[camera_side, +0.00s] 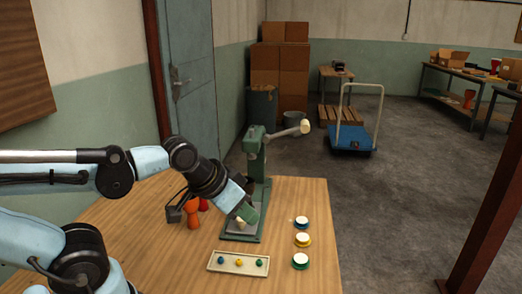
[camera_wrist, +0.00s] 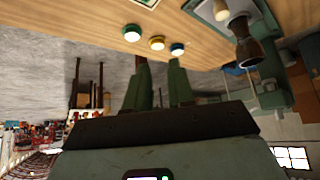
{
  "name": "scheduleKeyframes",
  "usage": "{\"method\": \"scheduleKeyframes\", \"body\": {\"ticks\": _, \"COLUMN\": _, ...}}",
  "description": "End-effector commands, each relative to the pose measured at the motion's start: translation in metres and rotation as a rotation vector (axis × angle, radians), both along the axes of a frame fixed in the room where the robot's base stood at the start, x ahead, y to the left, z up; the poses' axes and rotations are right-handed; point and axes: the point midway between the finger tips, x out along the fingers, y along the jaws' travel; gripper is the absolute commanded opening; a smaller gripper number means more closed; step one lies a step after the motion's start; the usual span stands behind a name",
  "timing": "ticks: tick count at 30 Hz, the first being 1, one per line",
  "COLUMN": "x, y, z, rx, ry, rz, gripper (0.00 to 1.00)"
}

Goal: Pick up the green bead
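The green bead (camera_side: 258,262) sits at the right end of a shallow cream tray (camera_side: 228,269) near the front of the table in the side view. A yellow bead (camera_side: 239,263) and a blue bead (camera_side: 221,260) sit to its left in the same tray. My gripper (camera_side: 248,215) is above the table, beyond the tray and in front of the green press. In the wrist view my gripper (camera_wrist: 160,75) shows two green fingers apart, with nothing visible between them. I cannot make out the green bead in the wrist view.
A green press (camera_side: 257,190) with a lever stands behind my gripper. Three white-topped discs with blue (camera_side: 301,222), yellow (camera_side: 302,239) and green (camera_side: 300,261) rims line the table's right side. An orange goblet shape (camera_side: 193,213) stands left of the press.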

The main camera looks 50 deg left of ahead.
Motion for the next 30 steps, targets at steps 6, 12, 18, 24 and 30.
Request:
{"method": "scheduleKeyframes", "body": {"ticks": 6, "x": 0.002, "y": 0.000, "z": 0.000, "rx": -0.114, "ry": 0.046, "rz": 0.162, "gripper": 0.23}}
{"method": "scheduleKeyframes", "body": {"ticks": 12, "x": 0.005, "y": 0.000, "z": -0.001, "rx": -0.351, "ry": 0.148, "rz": 0.549, "gripper": 0.23}}
{"method": "scheduleKeyframes", "body": {"ticks": 18, "x": 0.009, "y": 0.000, "z": -0.003, "rx": -0.558, "ry": 0.247, "rz": 0.983, "gripper": 0.23}}
{"method": "scheduleKeyframes", "body": {"ticks": 24, "x": 0.013, "y": -0.001, "z": -0.006, "rx": -0.719, "ry": 0.323, "rz": 1.439, "gripper": 0.23}}
{"method": "scheduleKeyframes", "body": {"ticks": 30, "x": 0.016, "y": -0.001, "z": -0.009, "rx": -0.819, "ry": 0.361, "rz": 1.882, "gripper": 0.23}}
